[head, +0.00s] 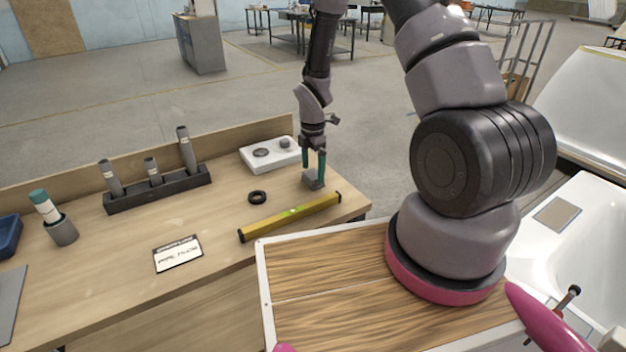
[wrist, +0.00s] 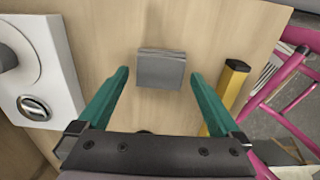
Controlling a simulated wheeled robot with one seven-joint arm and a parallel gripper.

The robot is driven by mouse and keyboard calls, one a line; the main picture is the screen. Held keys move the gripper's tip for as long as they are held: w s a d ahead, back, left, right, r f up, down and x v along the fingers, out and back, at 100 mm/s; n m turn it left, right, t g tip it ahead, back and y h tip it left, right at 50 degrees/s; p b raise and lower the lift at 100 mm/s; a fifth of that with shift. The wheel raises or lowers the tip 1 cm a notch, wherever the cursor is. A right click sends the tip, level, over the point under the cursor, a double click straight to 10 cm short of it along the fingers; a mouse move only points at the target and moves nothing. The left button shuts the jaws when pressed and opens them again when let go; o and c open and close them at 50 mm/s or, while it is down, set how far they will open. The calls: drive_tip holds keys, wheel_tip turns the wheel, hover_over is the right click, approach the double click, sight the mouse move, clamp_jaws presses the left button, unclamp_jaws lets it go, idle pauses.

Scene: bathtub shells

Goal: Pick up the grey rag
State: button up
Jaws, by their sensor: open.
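The grey rag (head: 313,181) is a small folded block near the far right end of the wooden workbench. In the wrist view the rag (wrist: 161,69) lies on the wood, ahead of and between my finger tips. My gripper (head: 314,168) points down at the rag with its teal fingers apart. In the wrist view my gripper (wrist: 158,75) is open and nothing is held. I cannot tell whether the fingers touch the rag.
A yellow spirit level (head: 290,215) lies close to the rag. A white tray (head: 262,155) with round parts and a black ring (head: 257,197) are nearby. A dark holder with grey tubes (head: 158,190) stands left. The bench's right edge is close.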

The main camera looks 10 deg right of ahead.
sight(313, 174)
drive_tip(key=shift+f, duration=1.45)
drive_tip(key=c, duration=1.1)
drive_tip(key=shift+c, duration=0.2)
drive_tip(key=shift+r, duration=0.15)
wheel_tip(313, 174, up, 10)
drive_tip(key=shift+f, duration=0.1)
